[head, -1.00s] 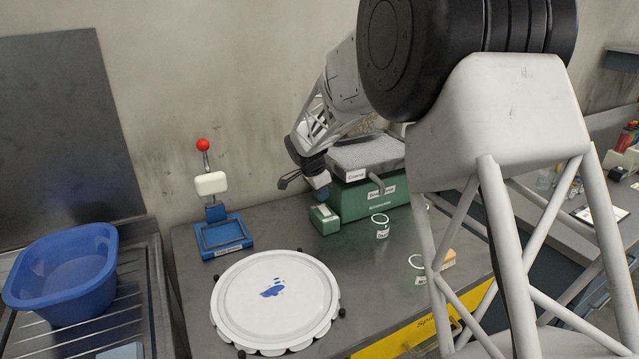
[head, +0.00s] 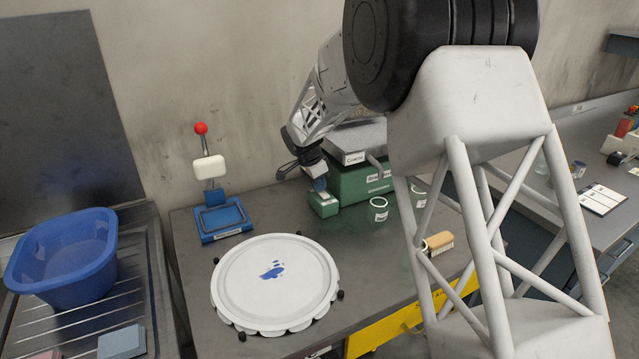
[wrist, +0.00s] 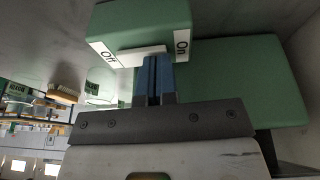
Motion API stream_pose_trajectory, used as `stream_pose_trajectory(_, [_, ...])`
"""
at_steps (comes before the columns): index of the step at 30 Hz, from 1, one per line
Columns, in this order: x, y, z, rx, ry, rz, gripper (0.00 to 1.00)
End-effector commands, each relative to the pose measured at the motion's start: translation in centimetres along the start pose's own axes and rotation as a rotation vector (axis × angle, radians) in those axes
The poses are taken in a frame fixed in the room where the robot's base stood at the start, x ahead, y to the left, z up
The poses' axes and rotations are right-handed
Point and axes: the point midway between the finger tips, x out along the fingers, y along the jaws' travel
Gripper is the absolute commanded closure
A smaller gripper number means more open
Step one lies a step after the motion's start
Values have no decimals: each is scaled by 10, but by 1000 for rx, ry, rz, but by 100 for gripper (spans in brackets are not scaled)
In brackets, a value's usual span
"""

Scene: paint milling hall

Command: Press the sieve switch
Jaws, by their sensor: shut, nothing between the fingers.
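The sieve switch is a small green box (head: 323,204) in front of the green sieve machine (head: 362,182). In the wrist view the switch box (wrist: 140,22) has labels "Off" on the left and "On" on the right, with a pale rocker (wrist: 140,54) between them. My gripper (head: 320,185) is shut and empty, its blue fingertips (wrist: 153,62) together at the rocker. They cover part of it. I cannot tell whether they touch it or which side is down.
A white round lid with blue paint (head: 275,278) lies front left of the switch. A blue press with a red knob (head: 222,222) stands to the left. Pale cups (head: 378,209) stand right of the switch. A blue basin (head: 62,262) is far left.

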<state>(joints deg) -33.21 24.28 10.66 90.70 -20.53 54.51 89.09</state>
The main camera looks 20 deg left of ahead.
Motion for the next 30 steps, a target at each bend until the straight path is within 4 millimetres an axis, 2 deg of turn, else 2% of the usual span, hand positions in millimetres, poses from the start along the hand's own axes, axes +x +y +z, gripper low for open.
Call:
stream_pose_trajectory(11, [1, 0, 0, -6, 0, 23, 100])
stream_pose_trajectory(30, [-3, 14, -1, -6, 0, 23, 100])
